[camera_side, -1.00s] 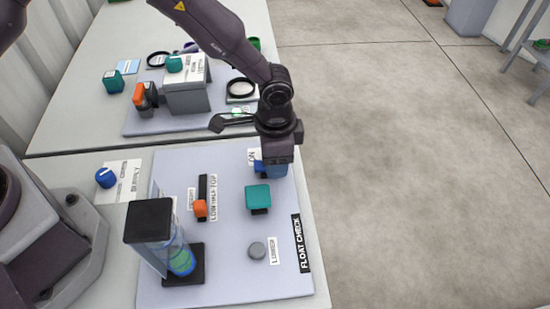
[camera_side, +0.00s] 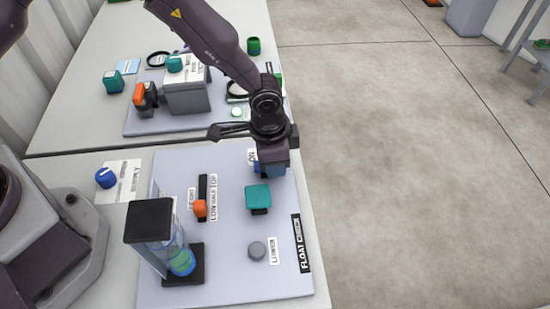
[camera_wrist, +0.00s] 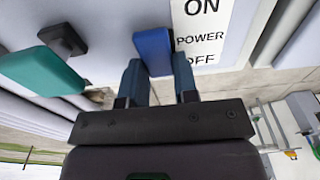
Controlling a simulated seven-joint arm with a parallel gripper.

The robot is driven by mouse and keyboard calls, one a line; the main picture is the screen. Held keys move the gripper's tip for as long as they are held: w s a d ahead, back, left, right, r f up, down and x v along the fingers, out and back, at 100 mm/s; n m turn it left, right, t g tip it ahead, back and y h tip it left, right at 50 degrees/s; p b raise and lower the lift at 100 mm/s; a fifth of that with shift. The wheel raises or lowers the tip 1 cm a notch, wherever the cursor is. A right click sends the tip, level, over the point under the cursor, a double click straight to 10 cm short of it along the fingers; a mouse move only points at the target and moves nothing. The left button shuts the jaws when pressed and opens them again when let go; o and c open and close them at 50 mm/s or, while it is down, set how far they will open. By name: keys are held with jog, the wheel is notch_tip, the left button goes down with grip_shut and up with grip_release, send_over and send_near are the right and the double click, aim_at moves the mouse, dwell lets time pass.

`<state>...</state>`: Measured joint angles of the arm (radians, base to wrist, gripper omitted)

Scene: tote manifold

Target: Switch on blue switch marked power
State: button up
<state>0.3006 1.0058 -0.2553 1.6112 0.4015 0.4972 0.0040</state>
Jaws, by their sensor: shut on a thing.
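The blue power switch (camera_wrist: 153,50) shows at the top middle of the wrist view, beside a white label (camera_wrist: 203,35) reading ON, POWER, OFF. My gripper (camera_wrist: 158,72) is shut on the blue switch, with one finger on each side of it. In the side view my gripper (camera_side: 271,168) is at the back right of the grey-blue panel (camera_side: 225,255). It hides most of the switch there, and a bit of blue (camera_side: 257,167) shows at its left. Part of the ON label (camera_side: 251,155) shows behind it.
A teal block-shaped knob (camera_side: 258,197) stands close in front of my gripper. An orange slider (camera_side: 200,208), a grey button (camera_side: 257,250) and a clear column with a dark top (camera_side: 150,220) stand on the same panel. Another panel with a grey box (camera_side: 187,95) lies behind.

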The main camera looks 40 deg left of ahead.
jog(key=shift+s+a+r+t+h, duration=0.1)
jog(key=shift+s+a+t+h, duration=0.05)
jog(key=shift+t+h, duration=0.6)
jog(key=shift+s+a+r+t+h, duration=0.1)
jog(key=shift+s+a+t+h, duration=0.05)
jog(key=shift+t+h, duration=0.55)
jog(key=o, duration=0.9)
jog(key=v, duration=1.3)
jog(key=shift+w, duration=0.15)
